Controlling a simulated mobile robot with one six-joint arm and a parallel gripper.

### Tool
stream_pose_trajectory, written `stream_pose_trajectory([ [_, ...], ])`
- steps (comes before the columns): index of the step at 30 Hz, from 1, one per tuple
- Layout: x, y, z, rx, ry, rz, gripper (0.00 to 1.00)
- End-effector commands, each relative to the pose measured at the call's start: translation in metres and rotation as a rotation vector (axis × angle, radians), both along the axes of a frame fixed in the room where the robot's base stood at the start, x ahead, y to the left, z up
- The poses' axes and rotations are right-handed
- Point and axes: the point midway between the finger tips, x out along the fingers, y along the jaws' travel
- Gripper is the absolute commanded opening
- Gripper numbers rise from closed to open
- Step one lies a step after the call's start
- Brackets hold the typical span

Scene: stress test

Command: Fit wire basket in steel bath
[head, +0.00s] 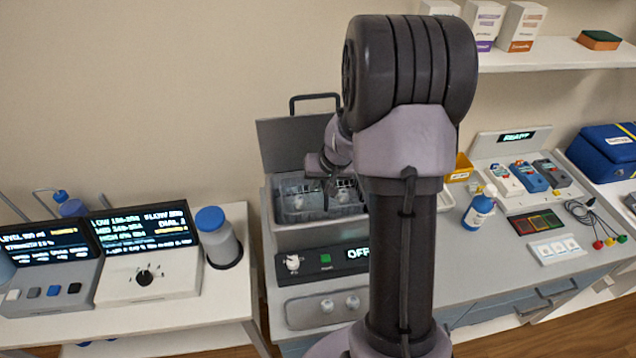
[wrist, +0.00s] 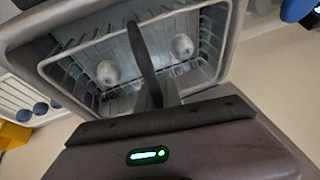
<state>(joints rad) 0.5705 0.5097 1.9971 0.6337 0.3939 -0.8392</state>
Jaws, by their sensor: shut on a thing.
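The steel bath (head: 288,234) stands open on the counter in the head view, left of my arm. Its rim (wrist: 233,42) frames the wrist view. The wire basket (head: 292,207) is inside the bath opening, and its wire sides (wrist: 70,70) show in the wrist view. Two whitish rounded things (wrist: 107,73) are in it. My gripper (head: 328,188) is over the basket; in the wrist view its dark fingers (wrist: 150,92) are shut on the basket. The exact grip point is hidden. I cannot tell whether the basket rests on the bath floor.
The bath's raised lid (head: 290,138) stands behind it. The front panel (head: 325,262) reads OFF, with a green button and a knob. A grey tray (head: 300,315) lies in front. A blue-capped bottle (head: 218,240) stands left; a blue bottle (head: 480,210) stands right.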

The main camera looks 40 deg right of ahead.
Motion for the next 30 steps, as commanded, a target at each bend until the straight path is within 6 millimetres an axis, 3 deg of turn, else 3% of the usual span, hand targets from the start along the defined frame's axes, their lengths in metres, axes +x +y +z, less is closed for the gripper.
stream_pose_trajectory([
  [30, 0.000, 0.000, -0.011, 0.000, -0.001, 0.000, 0.00],
])
